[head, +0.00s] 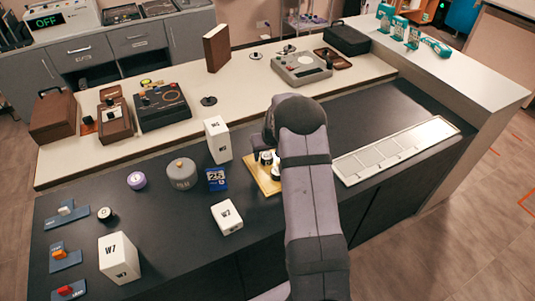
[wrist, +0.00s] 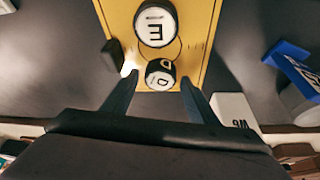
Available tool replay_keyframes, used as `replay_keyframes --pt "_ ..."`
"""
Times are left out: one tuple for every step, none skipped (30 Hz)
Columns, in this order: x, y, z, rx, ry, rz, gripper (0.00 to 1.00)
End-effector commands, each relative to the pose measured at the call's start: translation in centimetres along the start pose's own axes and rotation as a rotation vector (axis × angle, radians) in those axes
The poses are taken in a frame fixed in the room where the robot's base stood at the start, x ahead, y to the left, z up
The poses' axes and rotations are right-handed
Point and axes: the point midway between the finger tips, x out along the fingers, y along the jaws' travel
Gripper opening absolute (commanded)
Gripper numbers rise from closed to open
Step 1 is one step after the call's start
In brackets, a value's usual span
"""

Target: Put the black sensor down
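A small black sensor with white faces marked D (wrist: 160,74) is in the wrist view, over or on the yellow board (wrist: 200,20). It lies between my fingertips, with a gap visible on both sides. My gripper (wrist: 159,78) is open around it. A larger black piece with a white top marked E (wrist: 156,24) stands on the board just beyond it. In the head view the yellow board (head: 264,186) shows left of my arm, with white-topped black pieces (head: 266,158) on it. My arm hides part of the board and the fingertips there.
A small black block (wrist: 113,54) is beside the left finger. A white compartment tray (head: 396,151) lies to the right. The dark counter between is clear.

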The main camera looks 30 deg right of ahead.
Motion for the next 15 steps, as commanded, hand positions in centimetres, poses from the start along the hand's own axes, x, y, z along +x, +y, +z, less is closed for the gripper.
replay_keyframes --pt "-0.03 0.00 -0.02 0.000 0.000 0.000 0.57" --pt "-0.03 0.00 -0.01 0.000 0.000 0.000 0.57" --pt "-0.03 0.00 -0.01 0.000 0.000 0.000 0.57" --pt "-0.04 0.00 -0.01 0.000 0.000 0.000 0.57" --pt "-0.04 0.00 -0.01 0.000 0.000 0.000 0.57" --pt "-0.04 0.00 -0.02 0.000 0.000 0.000 0.57" --pt "-0.04 0.00 -0.02 0.000 0.000 0.000 0.57" --pt "-0.05 0.00 -0.02 0.000 0.000 0.000 0.57" --pt "-0.09 0.00 -0.04 0.000 0.000 0.000 0.57" --pt "-0.14 0.00 -0.06 0.000 0.000 0.000 0.57" --pt "-0.22 0.00 -0.10 0.000 0.000 0.000 0.57" --pt "-0.37 0.00 -0.16 0.000 0.000 0.000 0.57" --pt "-0.52 0.00 -0.22 0.000 0.000 0.000 0.57" --pt "-0.54 0.01 -0.18 0.000 0.001 0.000 0.57" --pt "-0.73 0.01 -0.16 0.000 0.001 0.000 0.57"
